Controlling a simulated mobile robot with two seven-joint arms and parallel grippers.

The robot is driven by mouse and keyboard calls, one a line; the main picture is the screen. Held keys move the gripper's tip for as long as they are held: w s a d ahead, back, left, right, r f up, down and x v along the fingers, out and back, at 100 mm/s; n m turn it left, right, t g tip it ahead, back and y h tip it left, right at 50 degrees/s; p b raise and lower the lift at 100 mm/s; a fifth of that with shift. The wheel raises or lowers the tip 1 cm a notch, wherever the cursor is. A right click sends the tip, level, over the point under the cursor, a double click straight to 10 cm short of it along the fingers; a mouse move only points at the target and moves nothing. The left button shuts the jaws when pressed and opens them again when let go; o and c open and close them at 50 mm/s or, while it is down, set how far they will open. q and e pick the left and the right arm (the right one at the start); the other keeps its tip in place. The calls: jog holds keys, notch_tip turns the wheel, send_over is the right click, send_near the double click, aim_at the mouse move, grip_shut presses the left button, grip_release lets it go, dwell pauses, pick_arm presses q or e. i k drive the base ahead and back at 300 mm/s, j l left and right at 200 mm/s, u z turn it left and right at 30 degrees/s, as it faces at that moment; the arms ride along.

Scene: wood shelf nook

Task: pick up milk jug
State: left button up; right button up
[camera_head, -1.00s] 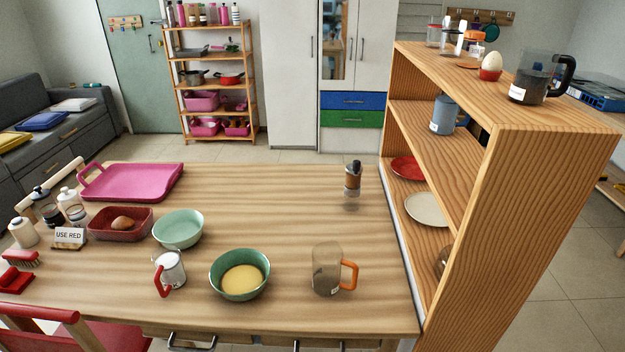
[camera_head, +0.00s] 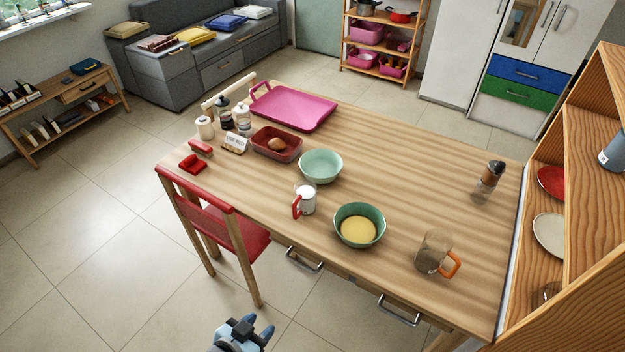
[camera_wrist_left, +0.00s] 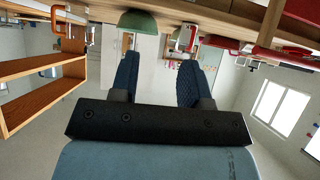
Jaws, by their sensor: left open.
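The milk jug (camera_head: 306,199) is a small white-metal jug with a red handle, upright on the wooden table (camera_head: 420,160) near its front edge. It stands left of the green bowl with yellow contents (camera_head: 358,226). In the left wrist view the jug (camera_wrist_left: 191,38) shows upside down beyond the fingers, beside the green bowl (camera_wrist_left: 139,21). My left gripper (camera_head: 255,331) is at the bottom of the head view, in front of the table and apart from the jug. Its two blue fingers (camera_wrist_left: 157,75) are spread with nothing between them. My right gripper is not in view.
A red chair (camera_head: 222,222) stands at the table's front left. A light green bowl (camera_head: 321,167) is behind the jug. A glass mug with orange handle (camera_head: 435,252) is to the right. A pink tray (camera_head: 293,107) lies at the back. A wooden shelf (camera_head: 592,150) borders the table's right end.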

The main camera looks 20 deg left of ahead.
aim_at(306, 189)
jog(key=i+j+z, duration=0.1)
jog(key=j+z, duration=0.25)
jog(key=j, duration=0.35)
jog(key=j+z, duration=0.35)
jog(key=j, duration=0.35)
jog(key=k+j+z, duration=0.1)
jog(key=j+z, duration=0.25)
jog(key=j, duration=0.3)
